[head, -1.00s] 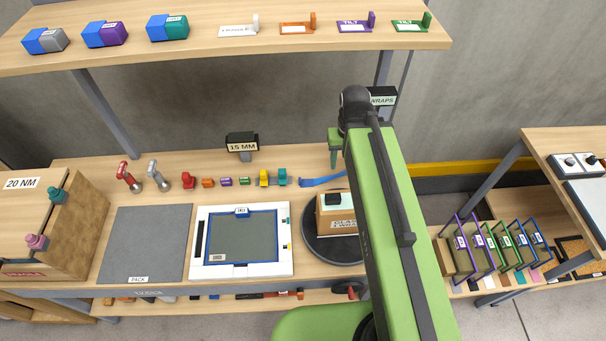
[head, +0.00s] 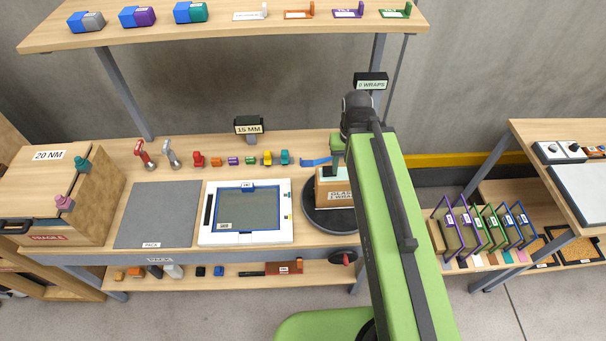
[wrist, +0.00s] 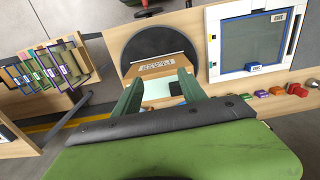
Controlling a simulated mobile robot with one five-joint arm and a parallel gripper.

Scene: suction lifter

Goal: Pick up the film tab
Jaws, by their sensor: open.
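A brown box (head: 340,198) with a "GLASS" label stands on the turntable. My gripper (head: 337,172) hangs over the back of the box, to the right of the strip. In the wrist view my open fingers (wrist: 159,80) point towards the box (wrist: 158,70), with nothing held between them. My arm hides the right side of the turntable.
A white-framed screen panel (head: 247,212) and a grey mat (head: 158,215) lie left of the turntable. Small coloured pieces (head: 233,161) line the bench's back. A "0 WRAPS" sign (head: 371,84) stands behind my arm, and a shelf (head: 215,30) spans above.

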